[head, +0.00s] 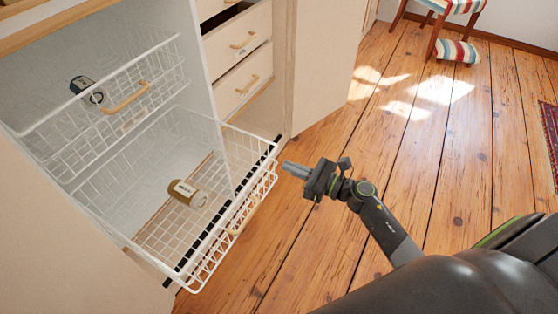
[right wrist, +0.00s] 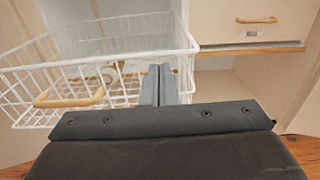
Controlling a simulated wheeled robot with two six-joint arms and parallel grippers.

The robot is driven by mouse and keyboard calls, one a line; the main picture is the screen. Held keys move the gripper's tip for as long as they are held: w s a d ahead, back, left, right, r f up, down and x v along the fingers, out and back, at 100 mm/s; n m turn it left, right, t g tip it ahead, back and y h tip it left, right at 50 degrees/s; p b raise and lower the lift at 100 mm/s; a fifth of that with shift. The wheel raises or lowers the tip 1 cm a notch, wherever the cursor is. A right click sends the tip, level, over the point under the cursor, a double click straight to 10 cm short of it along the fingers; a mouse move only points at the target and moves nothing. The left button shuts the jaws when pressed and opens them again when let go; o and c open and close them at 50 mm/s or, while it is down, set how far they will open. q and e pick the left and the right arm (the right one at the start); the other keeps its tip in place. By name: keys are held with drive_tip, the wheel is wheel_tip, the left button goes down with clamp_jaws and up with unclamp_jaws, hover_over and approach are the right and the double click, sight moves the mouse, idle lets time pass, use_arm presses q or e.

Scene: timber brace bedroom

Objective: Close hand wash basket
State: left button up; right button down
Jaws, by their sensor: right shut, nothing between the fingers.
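The lower white wire basket (head: 145,245) is pulled out of the cabinet in the head view, with a can (head: 187,193) lying inside it. An upper wire basket (head: 60,130) holds another can (head: 87,90) and has a wooden handle (head: 127,98) at its front. My right gripper (head: 290,168) is shut and empty, just right of the lower basket's front right corner. In the right wrist view, the gripper fingers (right wrist: 160,82) stand in front of a wire basket (right wrist: 120,30) with a wooden handle (right wrist: 68,98) to their left. My left gripper is not in view.
Wooden drawers (head: 240,82) with handles are right of the baskets, beside a pale cabinet panel (head: 320,60). A striped chair (head: 455,8) and a red rug (head: 551,125) lie farther off.

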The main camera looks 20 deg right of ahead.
sight(269, 158)
drive_tip(key=shift+x, duration=2.1)
drive_tip(key=shift+w, duration=0.1)
